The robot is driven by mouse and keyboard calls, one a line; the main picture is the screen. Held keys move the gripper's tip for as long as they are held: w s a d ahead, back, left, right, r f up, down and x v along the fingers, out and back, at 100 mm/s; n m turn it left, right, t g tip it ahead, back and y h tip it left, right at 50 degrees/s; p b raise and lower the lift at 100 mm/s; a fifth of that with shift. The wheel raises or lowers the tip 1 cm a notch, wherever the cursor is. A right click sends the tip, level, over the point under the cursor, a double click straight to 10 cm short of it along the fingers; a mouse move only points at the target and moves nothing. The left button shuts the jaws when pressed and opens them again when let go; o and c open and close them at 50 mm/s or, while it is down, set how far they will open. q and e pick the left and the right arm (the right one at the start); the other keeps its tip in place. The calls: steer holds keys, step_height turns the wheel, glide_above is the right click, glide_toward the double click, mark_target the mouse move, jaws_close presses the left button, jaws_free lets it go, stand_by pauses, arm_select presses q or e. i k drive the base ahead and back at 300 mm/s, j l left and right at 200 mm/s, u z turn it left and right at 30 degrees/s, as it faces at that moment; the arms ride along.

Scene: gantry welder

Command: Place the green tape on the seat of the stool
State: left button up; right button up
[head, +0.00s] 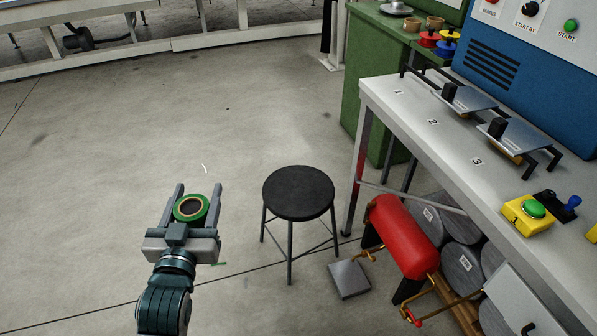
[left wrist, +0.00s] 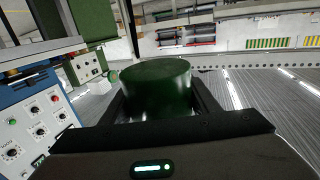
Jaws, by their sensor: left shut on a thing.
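The green tape (head: 178,209) is a ring with a brown core, held between the fingers of my left gripper (head: 197,200). In the left wrist view the tape (left wrist: 157,88) shows as a dark green cylinder between the two fingers (left wrist: 157,95). The stool (head: 298,188) has a round black seat and dark metal legs. It stands on the floor to the right of my left gripper, and its seat is bare. The gripper and tape are apart from the stool. My right gripper is not in view.
A metal workbench (head: 415,130) with clamps and a yellow button box (head: 519,222) stands at the right. A red tank (head: 401,236) and a grey pedal (head: 349,279) are low beside the stool. A green cabinet (head: 365,90) stands behind. The floor at left is clear.

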mark_target(285, 193)
steer(key=i, duration=1.4)
